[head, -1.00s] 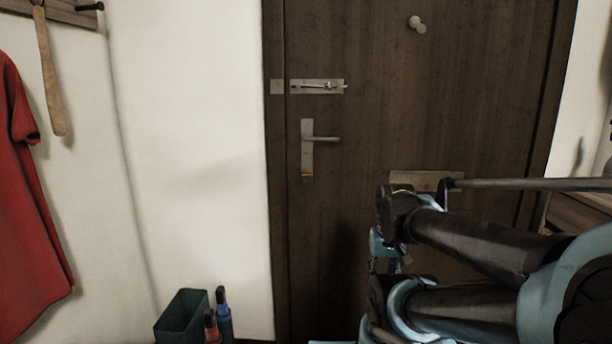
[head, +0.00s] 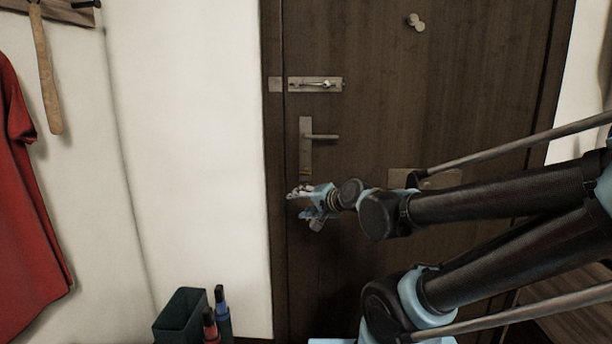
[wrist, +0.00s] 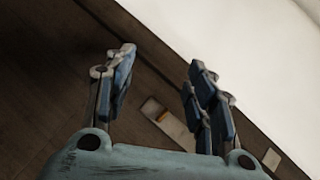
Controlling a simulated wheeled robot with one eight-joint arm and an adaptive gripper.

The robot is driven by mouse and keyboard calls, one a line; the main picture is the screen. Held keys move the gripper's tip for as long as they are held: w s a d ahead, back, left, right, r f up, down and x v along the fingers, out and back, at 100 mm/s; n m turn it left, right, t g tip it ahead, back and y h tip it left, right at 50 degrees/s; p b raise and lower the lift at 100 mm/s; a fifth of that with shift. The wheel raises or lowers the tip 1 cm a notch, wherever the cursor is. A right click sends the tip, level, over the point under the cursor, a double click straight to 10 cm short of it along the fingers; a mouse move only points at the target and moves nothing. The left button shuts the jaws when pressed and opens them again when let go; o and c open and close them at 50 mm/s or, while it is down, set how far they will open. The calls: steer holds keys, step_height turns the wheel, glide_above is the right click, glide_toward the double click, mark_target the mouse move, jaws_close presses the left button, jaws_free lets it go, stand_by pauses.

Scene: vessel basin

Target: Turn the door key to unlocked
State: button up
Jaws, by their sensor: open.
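The dark wooden door (head: 440,110) has a metal handle plate (head: 305,140) near its left edge, with a lever handle (head: 322,136) pointing right. A small orange-yellow piece (wrist: 164,116), possibly the key, shows at the end of the plate in the wrist view; the head view is too small to show its shape or turn. My gripper (head: 298,204) is open and empty, just below the plate's lower end in the head view. In the wrist view the plate (wrist: 153,106) lies beyond the two spread fingers (wrist: 161,68). No contact is visible.
A slide bolt (head: 316,84) sits above the handle, and a metal plate (head: 450,178) is right of it, partly behind my arm. A dark bin (head: 180,316) stands by the wall at lower left. A red shirt (head: 25,200) hangs at far left.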

steer(key=w+a+r+m+t+y, duration=0.15)
steer(key=a+r+m+t, duration=0.4)
steer(key=r+m, duration=0.55)
steer(key=m+t+h, duration=0.2)
steer(key=m+h, duration=0.9)
steer(key=m, duration=0.9)
glide_toward(305, 174)
steer(key=shift+w+d+r, duration=0.1)
steer(key=shift+w+d, duration=0.05)
steer(key=shift+w, duration=2.7)
steer(key=shift+w+d+r, duration=0.1)
steer(key=shift+w+d, duration=0.05)
steer(key=shift+w, duration=2.75)
steer(key=c, duration=1.1)
